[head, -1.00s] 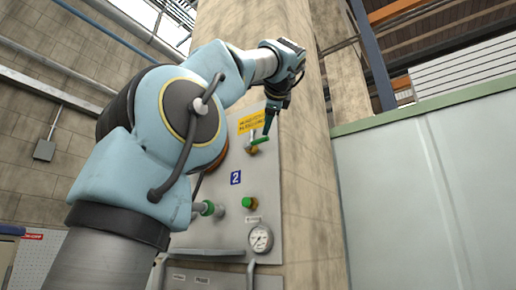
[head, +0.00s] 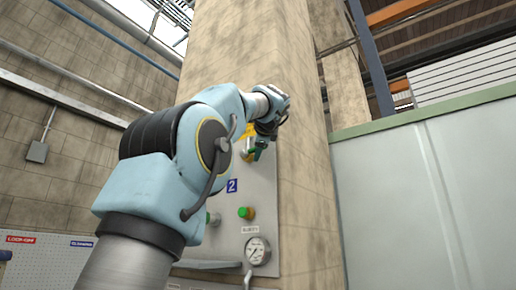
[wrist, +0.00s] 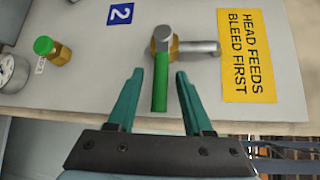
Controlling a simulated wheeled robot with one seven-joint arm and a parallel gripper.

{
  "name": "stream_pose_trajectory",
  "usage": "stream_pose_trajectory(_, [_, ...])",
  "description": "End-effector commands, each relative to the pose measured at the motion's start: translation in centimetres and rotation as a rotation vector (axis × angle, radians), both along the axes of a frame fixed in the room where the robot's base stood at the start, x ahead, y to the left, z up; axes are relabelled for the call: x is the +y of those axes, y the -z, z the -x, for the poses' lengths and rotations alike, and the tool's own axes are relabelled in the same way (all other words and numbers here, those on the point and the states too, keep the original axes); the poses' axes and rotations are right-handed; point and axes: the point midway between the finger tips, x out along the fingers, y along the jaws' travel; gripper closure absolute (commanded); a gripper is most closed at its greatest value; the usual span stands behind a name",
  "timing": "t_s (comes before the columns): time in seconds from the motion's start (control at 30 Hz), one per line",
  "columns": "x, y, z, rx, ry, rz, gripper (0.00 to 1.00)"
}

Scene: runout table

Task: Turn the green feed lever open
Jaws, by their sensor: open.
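The green feed lever (wrist: 160,82) shows in the wrist view, fixed to a brass and grey valve (wrist: 176,46) on the panel. Its green handle points down the picture, toward my gripper. My gripper (wrist: 156,74) is open, with one teal finger on each side of the handle's lower part. I see a gap on both sides, and I cannot tell how deep the handle sits between the fingers. In the head view my gripper (head: 256,152) is at the upper part of the panel and largely hides the lever.
The grey panel (head: 262,190) is on a stone pillar (head: 300,170). A yellow "HEAD FEEDS BLEED FIRST" sign (wrist: 248,55) is beside the valve. A blue "2" plate (wrist: 121,14), a green-capped fitting (wrist: 53,49) and a gauge (head: 257,251) are also on the panel.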

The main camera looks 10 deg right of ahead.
Motion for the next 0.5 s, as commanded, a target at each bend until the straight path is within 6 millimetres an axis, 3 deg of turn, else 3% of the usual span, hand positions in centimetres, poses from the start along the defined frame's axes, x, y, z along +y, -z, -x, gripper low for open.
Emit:
stream_pose_trajectory(0.17, [0.0,0.03,0.0,0.0,0.0,0.0,0.49])
stream_pose_trajectory(0.5, [0.01,0.01,0.03,0.0,0.0,0.0,0.86])
